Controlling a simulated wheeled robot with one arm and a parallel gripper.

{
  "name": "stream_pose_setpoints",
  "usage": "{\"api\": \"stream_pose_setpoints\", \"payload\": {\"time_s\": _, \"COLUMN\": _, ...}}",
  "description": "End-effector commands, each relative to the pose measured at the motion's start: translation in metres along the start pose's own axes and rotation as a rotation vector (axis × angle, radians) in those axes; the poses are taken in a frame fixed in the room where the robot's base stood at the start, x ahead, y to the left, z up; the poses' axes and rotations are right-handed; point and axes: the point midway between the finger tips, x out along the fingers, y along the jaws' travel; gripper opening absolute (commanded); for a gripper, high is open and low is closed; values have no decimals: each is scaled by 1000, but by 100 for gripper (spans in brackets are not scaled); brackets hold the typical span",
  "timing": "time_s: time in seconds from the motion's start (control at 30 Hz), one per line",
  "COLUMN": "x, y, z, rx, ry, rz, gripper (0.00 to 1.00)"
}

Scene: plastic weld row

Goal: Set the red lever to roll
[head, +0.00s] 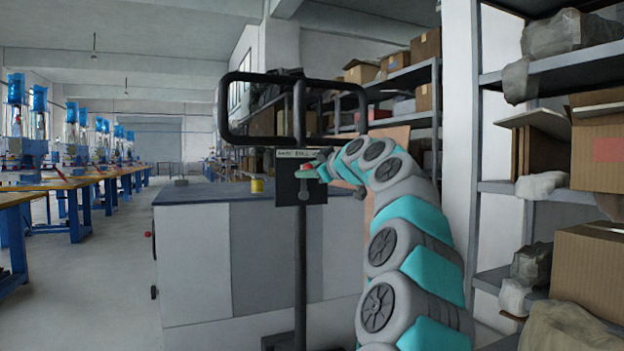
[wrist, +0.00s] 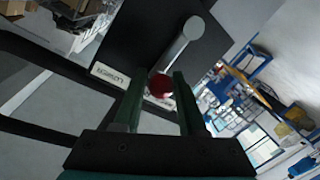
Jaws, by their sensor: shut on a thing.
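The lever has a grey shaft (wrist: 178,48) and a round red knob (wrist: 160,86). It is mounted on a dark panel (wrist: 135,38), which stands on a black post in the head view (head: 287,192). The knob lies at the panel's label strip (wrist: 108,75), whose words are too small to read surely; I cannot tell which setting it points to. My gripper (wrist: 157,92) is shut on the knob, with one dark green finger on each side. In the head view my gripper (head: 319,167) is at the panel's right side and partly hides the lever.
A black tube frame (head: 237,138) rises around the post above the panel. A grey cabinet (head: 192,245) with a yellow spool (head: 257,186) on top stands behind. Loaded shelves (head: 550,70) stand at the right, and workbenches (head: 70,184) at the left. The left aisle floor is clear.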

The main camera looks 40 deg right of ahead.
Motion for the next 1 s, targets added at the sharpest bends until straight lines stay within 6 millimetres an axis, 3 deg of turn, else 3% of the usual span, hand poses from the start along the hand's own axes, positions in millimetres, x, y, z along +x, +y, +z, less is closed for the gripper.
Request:
{"api": "stream_pose_setpoints", "payload": {"time_s": 0.53, "x": 2, "y": -3, "z": 1, "rx": -27, "ry": -9, "rz": -4, "gripper": 0}}
{"api": "stream_pose_setpoints", "payload": {"time_s": 0.57, "x": 2, "y": -3, "z": 1, "rx": -27, "ry": -9, "rz": -4, "gripper": 42}}
{"api": "stream_pose_setpoints", "payload": {"time_s": 0.8, "x": 1, "y": -2, "z": 0, "rx": -27, "ry": -7, "rz": -2, "gripper": 66}}
{"api": "stream_pose_setpoints", "payload": {"time_s": 1.0, "x": 1, "y": -2, "z": 0, "rx": -27, "ry": -6, "rz": -1, "gripper": 66}}
